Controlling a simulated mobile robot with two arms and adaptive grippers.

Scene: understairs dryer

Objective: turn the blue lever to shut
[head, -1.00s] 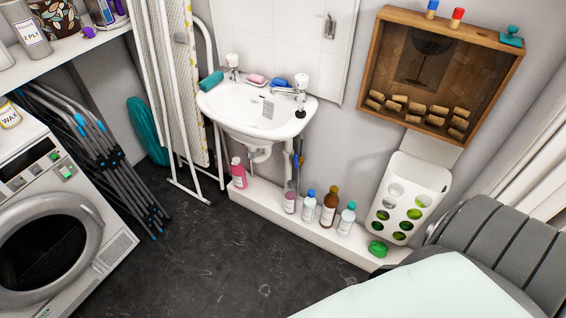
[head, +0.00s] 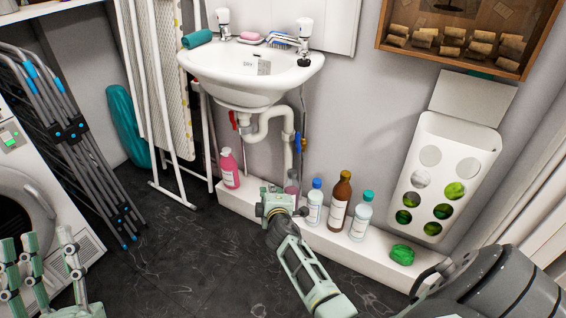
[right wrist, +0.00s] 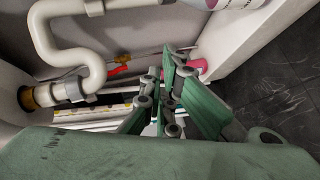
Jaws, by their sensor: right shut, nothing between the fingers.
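The blue lever (head: 298,141) shows as a small blue piece on the thin pipe under the basin, right of the white trap. It is small, and I cannot tell its exact angle. A red lever (head: 234,120) is left of the trap. It also shows in the right wrist view (right wrist: 120,69); I cannot make out the blue lever there. My right gripper (head: 275,201) is shut and empty, below the basin in front of the ledge, apart from the blue lever. It also shows in the right wrist view (right wrist: 167,88). My left gripper (head: 50,255) is open and empty at the lower left.
The basin (head: 250,75) and white trap pipe (head: 265,130) hang above the ledge (head: 325,243). A pink bottle (head: 229,168), a brown bottle (head: 340,200) and other bottles stand on it. A drying rack (head: 75,140) and ironing board (head: 165,70) are left. Dark floor is free in front.

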